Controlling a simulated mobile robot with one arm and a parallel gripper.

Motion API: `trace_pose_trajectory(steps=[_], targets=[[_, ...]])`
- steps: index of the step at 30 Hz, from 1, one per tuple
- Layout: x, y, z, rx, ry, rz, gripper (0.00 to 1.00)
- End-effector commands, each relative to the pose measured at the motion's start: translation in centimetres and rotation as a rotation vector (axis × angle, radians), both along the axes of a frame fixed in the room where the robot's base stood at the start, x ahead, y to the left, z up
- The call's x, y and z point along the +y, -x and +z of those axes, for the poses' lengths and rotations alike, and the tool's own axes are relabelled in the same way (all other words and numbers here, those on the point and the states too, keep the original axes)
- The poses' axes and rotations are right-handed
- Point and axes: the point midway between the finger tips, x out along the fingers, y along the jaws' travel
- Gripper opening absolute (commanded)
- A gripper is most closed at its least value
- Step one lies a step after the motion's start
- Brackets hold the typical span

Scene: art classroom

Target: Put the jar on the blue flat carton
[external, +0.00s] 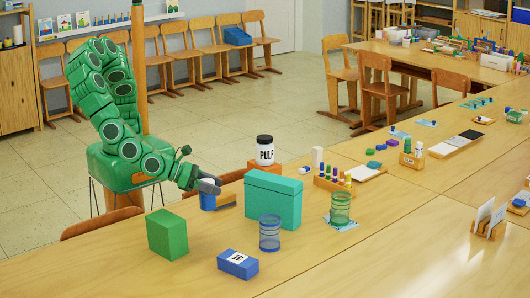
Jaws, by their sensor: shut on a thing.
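A white jar (265,155) with a black lid and the word PULP stands upright on an orange block, partly hidden behind a teal box. The blue flat carton (238,264) lies on the near part of the table with a white label on top and nothing on it. My gripper (212,186) is left of the jar and apart from it, low over the table. It is shut on a small blue cylindrical thing (208,201), whose top is partly hidden by the fingers. I cannot tell whether that thing touches the table.
The tall teal box (273,200) stands between the jar and the near edge. A green box (167,234), a blue mesh cup (269,232) and a green mesh cup (341,208) stand nearby. A tan block (227,199) is beside my gripper.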

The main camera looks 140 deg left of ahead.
Motion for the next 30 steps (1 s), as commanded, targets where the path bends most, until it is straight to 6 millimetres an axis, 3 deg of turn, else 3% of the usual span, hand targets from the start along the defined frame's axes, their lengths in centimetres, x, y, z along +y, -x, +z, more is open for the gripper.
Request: trace_pose_trajectory(steps=[12, 18, 23, 30], targets=[[-3.3, -5.5, 5.0, -0.006, 0.005, -0.053, 0.12], [-4.7, -7.4, 7.0, -0.002, 0.000, -0.080, 0.12], [-5.1, -8.2, 7.5, 0.001, -0.001, -0.089, 0.12], [-5.2, -10.7, 6.4, 0.000, 0.000, -0.088, 0.12]])
